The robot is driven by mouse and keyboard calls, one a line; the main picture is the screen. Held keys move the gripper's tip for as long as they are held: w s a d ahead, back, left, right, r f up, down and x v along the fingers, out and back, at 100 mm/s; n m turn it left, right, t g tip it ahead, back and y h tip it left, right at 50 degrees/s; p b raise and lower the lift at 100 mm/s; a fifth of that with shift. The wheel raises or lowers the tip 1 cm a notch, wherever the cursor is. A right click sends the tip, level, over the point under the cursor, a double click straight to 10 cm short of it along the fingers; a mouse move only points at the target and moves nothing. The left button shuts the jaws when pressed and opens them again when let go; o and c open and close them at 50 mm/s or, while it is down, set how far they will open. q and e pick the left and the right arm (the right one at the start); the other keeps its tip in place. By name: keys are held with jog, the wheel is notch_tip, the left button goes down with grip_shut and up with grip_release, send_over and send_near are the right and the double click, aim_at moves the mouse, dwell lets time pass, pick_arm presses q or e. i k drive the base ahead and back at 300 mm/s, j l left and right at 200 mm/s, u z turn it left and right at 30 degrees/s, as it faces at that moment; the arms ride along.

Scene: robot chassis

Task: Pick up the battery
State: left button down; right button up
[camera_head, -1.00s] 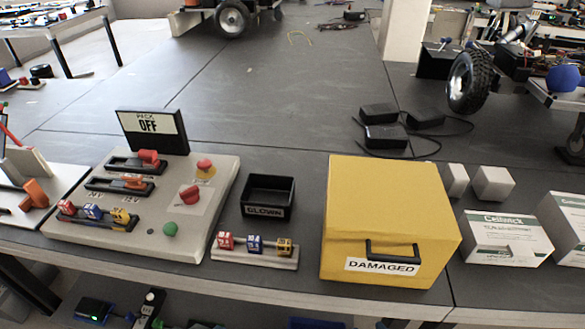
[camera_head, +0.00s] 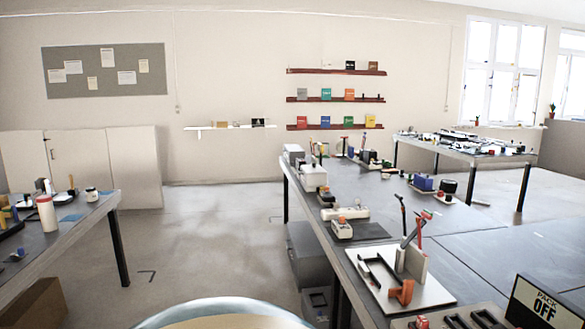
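I cannot make out a battery for certain in the head view. At the bottom right, the pack panel (camera_head: 462,318) is cut off by the frame edge, with its black "PACK OFF" sign (camera_head: 540,308) standing at the corner. Only the top of a small red piece (camera_head: 421,321) shows on the panel. Neither of my grippers is in view.
A long dark table (camera_head: 385,228) runs away on the right. A light board (camera_head: 400,285) with upright tools and an orange clamp (camera_head: 402,292) stands near its edge. Another table (camera_head: 60,235) is at left. Floor (camera_head: 215,235) between them is open. Shelves (camera_head: 335,98) hang behind.

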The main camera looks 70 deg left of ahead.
aim_at(301, 163)
jog(key=u, duration=2.3)
